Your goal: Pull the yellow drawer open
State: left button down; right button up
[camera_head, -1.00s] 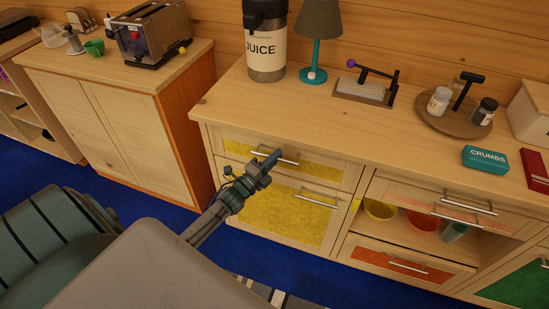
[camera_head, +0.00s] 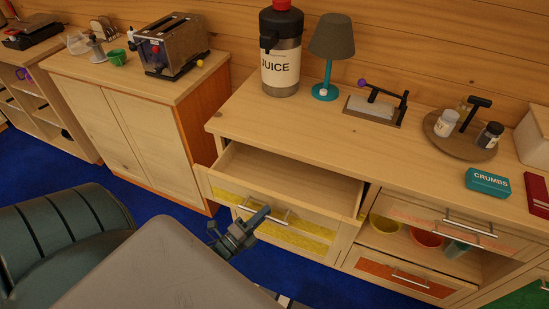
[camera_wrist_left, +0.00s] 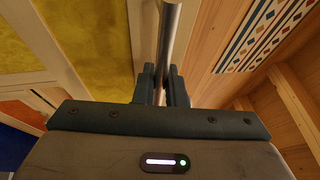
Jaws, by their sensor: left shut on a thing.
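The yellow drawer (camera_head: 308,238) is the top left drawer of the long wooden cabinet. It stands pulled well out, and its inside shows bare wood with nothing in it. My left gripper (camera_head: 262,216) is at the drawer's metal bar handle (camera_head: 280,221). In the left wrist view the handle (camera_wrist_left: 170,28) runs between the two fingers of my left gripper (camera_wrist_left: 162,85), which are shut on it. A larger yellow front below is partly hidden by the open drawer. My right gripper is not in view.
The cabinet top (camera_head: 262,118) holds a juice dispenser (camera_head: 281,60), a teal lamp (camera_head: 328,65), a round tray (camera_head: 458,140) with jars, and a teal crumbs box (camera_head: 487,182). An open shelf with bowls (camera_head: 384,223) is right of the drawer. Blue carpet lies in front.

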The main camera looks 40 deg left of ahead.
pick_arm(q)
jog(key=s+d+p, duration=0.2)
jog(key=s, duration=0.9)
jog(key=shift+s+d, duration=0.4)
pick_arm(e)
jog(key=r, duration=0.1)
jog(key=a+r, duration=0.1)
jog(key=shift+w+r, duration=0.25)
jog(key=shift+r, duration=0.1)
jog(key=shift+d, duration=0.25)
pick_arm(q)
jog(key=c, duration=1.5)
grip_release()
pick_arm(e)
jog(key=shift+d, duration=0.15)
pick_arm(q)
jog(key=b+v, duration=0.3)
jog(key=v, duration=0.7)
jog(key=shift+s, duration=0.4)
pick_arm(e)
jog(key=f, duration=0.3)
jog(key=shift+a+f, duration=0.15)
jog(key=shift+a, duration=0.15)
pick_arm(q)
jog(key=shift+f, duration=0.1)
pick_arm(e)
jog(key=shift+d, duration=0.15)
